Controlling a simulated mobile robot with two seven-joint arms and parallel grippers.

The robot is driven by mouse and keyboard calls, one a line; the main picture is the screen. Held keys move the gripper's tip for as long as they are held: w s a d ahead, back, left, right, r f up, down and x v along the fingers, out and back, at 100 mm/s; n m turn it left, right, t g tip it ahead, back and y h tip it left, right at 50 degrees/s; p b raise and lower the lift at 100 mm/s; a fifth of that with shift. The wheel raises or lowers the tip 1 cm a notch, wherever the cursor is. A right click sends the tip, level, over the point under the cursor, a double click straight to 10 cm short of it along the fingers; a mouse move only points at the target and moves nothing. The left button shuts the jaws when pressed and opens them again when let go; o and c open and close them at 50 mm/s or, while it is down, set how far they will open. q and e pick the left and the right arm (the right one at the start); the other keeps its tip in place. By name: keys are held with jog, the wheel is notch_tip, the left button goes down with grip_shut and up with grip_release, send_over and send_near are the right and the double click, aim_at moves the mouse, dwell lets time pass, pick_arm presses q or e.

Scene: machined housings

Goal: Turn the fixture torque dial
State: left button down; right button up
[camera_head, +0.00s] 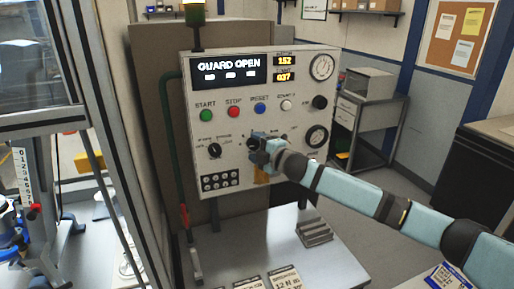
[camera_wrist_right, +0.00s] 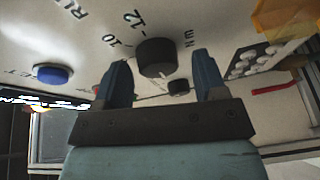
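The torque dial (camera_wrist_right: 156,58) is a round black knob on the pale control panel (camera_head: 190,95). In the right wrist view, the printed marks 10, 12 and Nm show around it. My right gripper (camera_head: 257,146) is at the panel's lower middle and hides most of the dial in the head view. In the wrist view its two blue fingers are apart, one on each side of the dial. There are visible gaps between the fingers and the knob, and I see no clear contact. My left gripper is not in view.
A row of push buttons, including blue RESET (camera_head: 260,108), sits above the dial. A black selector knob (camera_head: 214,150) is to its left and a gauge (camera_head: 317,136) to its right. A metal shelf (camera_head: 318,258) juts out under the panel.

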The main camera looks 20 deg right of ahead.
jog(key=shift+s+d, duration=0.1)
jog(key=shift+s+d, duration=0.15)
jog(key=shift+s, duration=0.2)
jog(key=b+v, duration=0.3)
jog(key=v, duration=0.9)
jog(key=shift+s+d+b, duration=0.15)
jog(key=shift+s+b, duration=0.2)
